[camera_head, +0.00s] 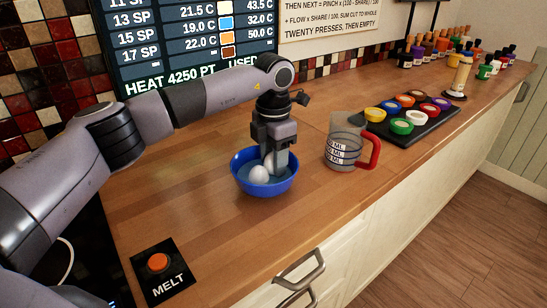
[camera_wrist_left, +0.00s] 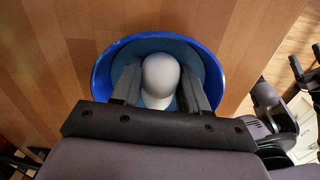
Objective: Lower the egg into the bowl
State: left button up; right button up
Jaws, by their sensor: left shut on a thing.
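The white egg (camera_head: 260,174) is inside the blue bowl (camera_head: 243,184), low between its walls. The bowl stands on the wooden counter and holds a bluish content, perhaps water. My left gripper (camera_head: 270,163) points down into the bowl and is shut on the egg. In the left wrist view the egg (camera_wrist_left: 160,76) sits between the two fingers, with the bowl's rim (camera_wrist_left: 101,75) around them. I cannot tell whether the egg touches the bowl's bottom.
A clear measuring jug (camera_head: 343,145) with a red handle stands close right of the bowl. A black tray (camera_head: 440,122) of coloured pots lies farther back. A MELT button panel (camera_head: 163,275) is at the front left. The counter between panel and bowl is clear.

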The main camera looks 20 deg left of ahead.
pick_arm(q)
jog(key=o, duration=1.1)
jog(key=shift+o, duration=0.2)
jog(key=shift+r, duration=0.1)
jog(key=shift+r+b, duration=0.4)
jog(key=shift+r, duration=3.1)
